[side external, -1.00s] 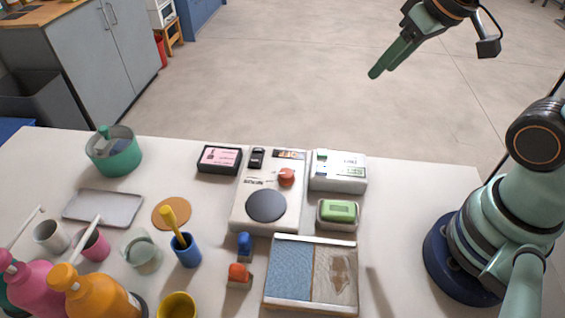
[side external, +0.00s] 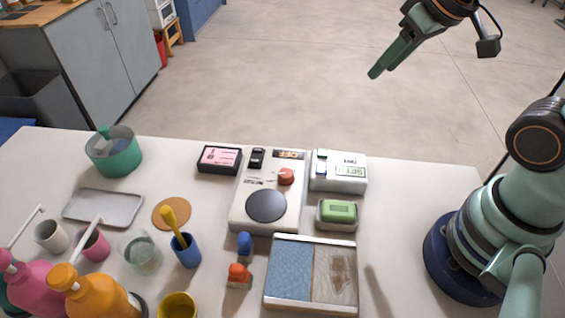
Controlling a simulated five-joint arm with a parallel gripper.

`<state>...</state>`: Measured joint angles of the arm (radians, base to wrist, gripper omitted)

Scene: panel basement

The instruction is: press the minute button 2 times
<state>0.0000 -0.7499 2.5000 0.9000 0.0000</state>
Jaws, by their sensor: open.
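My gripper (side external: 381,71) hangs at the upper right in the side view, high up and beyond the table's far edge, well away from the devices. Its green fingers are slightly apart and hold nothing. A white box (side external: 350,184) with small panels and printing on top stands at the back of the table. The print is too small to read, so I cannot tell which part is the minute button. Left of it is a white device (side external: 240,213) with a dark round plate, a red knob (side external: 286,176) and a small lit display (side external: 289,155).
A green block in a dish (side external: 339,211), a blue and brown tray (side external: 311,235), a black box with a pink label (side external: 220,158) and blue and orange items surround the devices. Cups and pump bottles crowd the left.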

